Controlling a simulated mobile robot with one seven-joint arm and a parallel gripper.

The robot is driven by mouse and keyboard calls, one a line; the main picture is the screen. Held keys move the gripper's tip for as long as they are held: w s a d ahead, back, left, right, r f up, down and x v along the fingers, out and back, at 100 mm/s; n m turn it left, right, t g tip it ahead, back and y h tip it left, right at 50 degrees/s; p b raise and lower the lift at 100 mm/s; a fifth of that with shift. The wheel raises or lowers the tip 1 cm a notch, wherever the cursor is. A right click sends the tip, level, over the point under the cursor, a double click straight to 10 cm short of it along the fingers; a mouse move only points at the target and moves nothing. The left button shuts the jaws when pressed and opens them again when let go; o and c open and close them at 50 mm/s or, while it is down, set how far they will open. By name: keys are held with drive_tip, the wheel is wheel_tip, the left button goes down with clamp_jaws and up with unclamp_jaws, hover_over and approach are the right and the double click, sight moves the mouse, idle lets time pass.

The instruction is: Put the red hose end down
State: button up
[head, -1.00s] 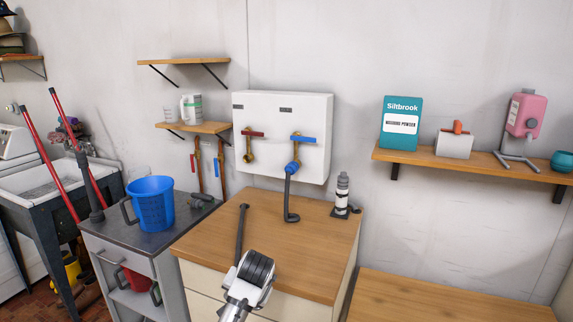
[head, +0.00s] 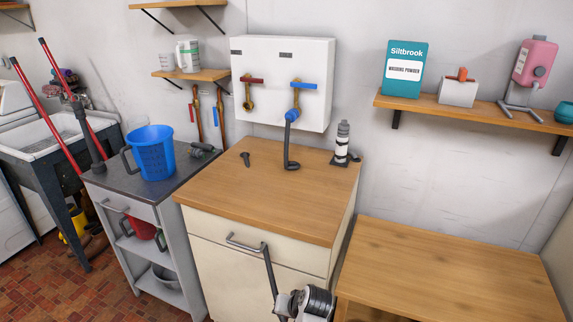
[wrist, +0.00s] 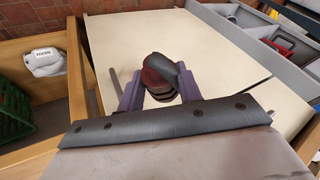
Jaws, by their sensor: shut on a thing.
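My gripper (head: 312,303) is at the bottom of the head view, low in front of the cream cabinet. In the wrist view my gripper (wrist: 160,92) is shut on the dark red hose end (wrist: 156,70), with the cream cabinet front behind it. Whether the hose end touches anything else is unclear. In the head view the red part is hidden by my gripper. A dark grey hose length (head: 270,270) runs from near the drawer handle down to my gripper. A short dark piece (head: 245,158) shows on the wooden worktop (head: 215,195); its link to the hose is unclear.
A blue hose end (head: 291,116) sits at the blue-handled tap (head: 303,86), beside the red-handled tap (head: 252,80). A blue bucket (head: 155,155) stands left. The low wooden bench (head: 440,270) at right is bare on top.

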drive_tip(key=s+f+n+g+y, duration=0.1)
drive_tip(key=s+f+n, duration=0.1)
drive_tip(key=s+f, duration=0.4)
wheel_tip(320, 180, down, 6)
drive_tip(key=shift+s+d+r, duration=0.2)
drive_tip(key=shift+d+r, duration=0.05)
drive_tip(key=shift+d, duration=0.05)
